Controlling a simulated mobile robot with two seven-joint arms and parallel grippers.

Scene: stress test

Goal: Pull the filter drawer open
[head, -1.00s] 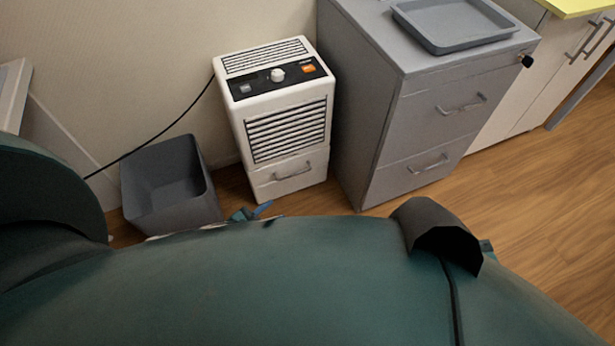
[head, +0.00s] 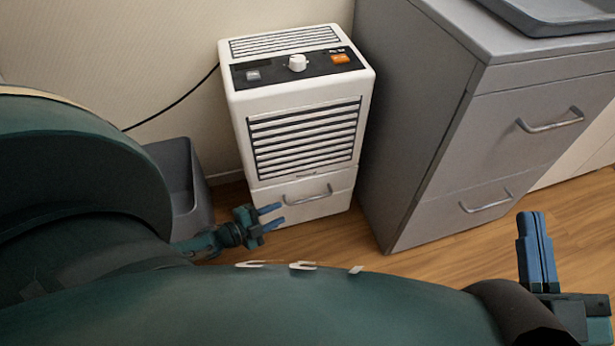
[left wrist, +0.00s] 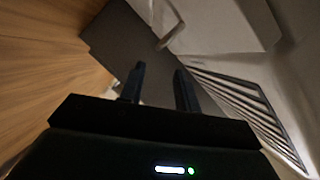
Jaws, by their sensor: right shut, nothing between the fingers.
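The filter drawer (head: 283,198) is the bottom white front of a white appliance (head: 240,123) and looks flush with its body. Its bar handle (head: 308,197) is light grey; a bar handle (left wrist: 172,28) also shows beyond my fingers in the left wrist view. My left gripper (head: 279,217) is open and empty, in front of the drawer, left of and slightly below the handle in the head view. Its two spread fingers (left wrist: 160,88) show in the left wrist view, apart from the handle. My right gripper (head: 537,225) is shut and empty at the lower right, in front of the grey cabinet.
A grey cabinet (head: 412,130) with handled drawers stands close to the right of the appliance, with a grey tray (head: 540,20) on top. A grey bin (head: 178,165) stands on the left, partly hidden by my arm. Wooden floor (head: 420,262) lies open in front.

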